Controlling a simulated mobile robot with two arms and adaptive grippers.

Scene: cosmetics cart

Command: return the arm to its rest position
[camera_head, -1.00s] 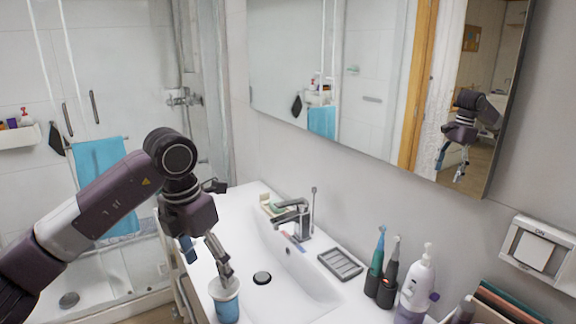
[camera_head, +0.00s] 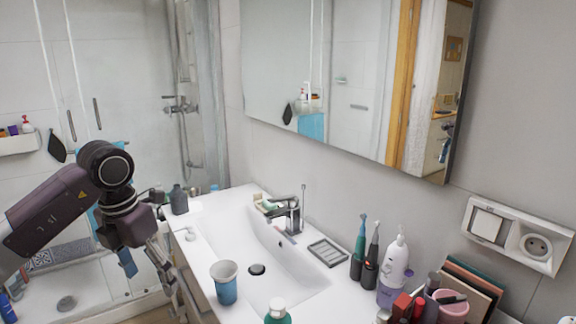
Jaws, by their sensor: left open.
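My left arm comes in from the left, and its dark purple gripper (camera_head: 146,266) hangs fingers down, open and empty. It is left of the white washbasin (camera_head: 212,238), in front of the basin's front side. A blue and white cup (camera_head: 226,289) stands upright on the basin's front rim, right of the gripper and apart from it. My right gripper does not show.
A faucet (camera_head: 292,214) and a grey soap dish (camera_head: 327,253) are at the basin's back. Toothbrushes (camera_head: 361,240), a white and purple bottle (camera_head: 396,268) and a pink cup (camera_head: 452,307) stand at right. A dark bottle (camera_head: 179,200) stands at the basin's far left.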

